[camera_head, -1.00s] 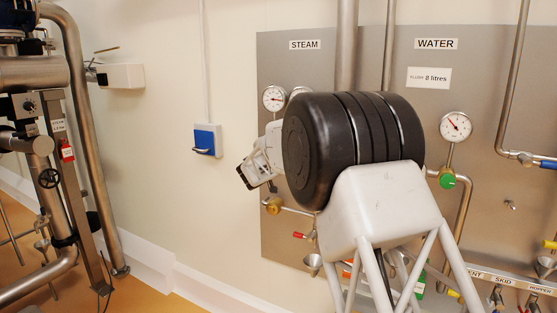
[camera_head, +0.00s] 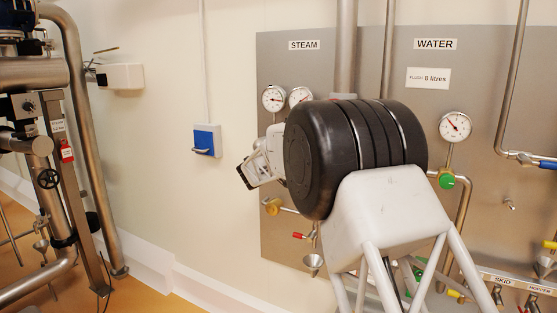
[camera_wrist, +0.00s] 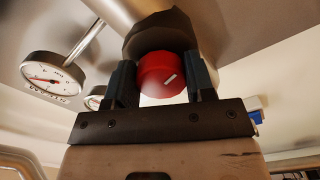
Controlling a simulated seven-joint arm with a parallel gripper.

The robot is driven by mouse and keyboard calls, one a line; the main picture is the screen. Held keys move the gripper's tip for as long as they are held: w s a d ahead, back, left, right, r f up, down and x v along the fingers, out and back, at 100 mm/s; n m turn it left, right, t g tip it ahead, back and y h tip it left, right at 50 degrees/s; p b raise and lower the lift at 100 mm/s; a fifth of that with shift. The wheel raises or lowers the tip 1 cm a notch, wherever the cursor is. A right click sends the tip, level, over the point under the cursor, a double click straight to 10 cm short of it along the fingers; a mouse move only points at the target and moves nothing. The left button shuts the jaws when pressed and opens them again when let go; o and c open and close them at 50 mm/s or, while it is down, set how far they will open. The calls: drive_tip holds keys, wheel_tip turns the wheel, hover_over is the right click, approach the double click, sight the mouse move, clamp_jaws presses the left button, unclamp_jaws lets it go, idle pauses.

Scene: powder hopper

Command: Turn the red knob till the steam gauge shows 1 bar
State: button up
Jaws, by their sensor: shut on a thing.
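In the head view, my black and grey arm hides the knob and the fingertips. Under the STEAM label, two round gauges stand side by side: a left gauge (camera_head: 273,98) and a right gauge (camera_head: 300,96). A large tilted gauge (camera_wrist: 52,77) shows at the left of the wrist view. Their readings are too small or blurred to tell.
The WATER side has its own gauge (camera_head: 454,126) and a green knob (camera_head: 447,181). A brass valve (camera_head: 272,206) and a red-handled valve (camera_head: 303,236) sit below the steam gauges. A blue wall box (camera_head: 207,141) hangs left of the panel.

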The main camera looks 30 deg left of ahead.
drive_tip(key=shift+n, duration=0.5)
drive_tip(key=o, duration=0.9)
drive_tip(key=shift+s, duration=0.15)
drive_tip(key=shift+s, duration=3.75)
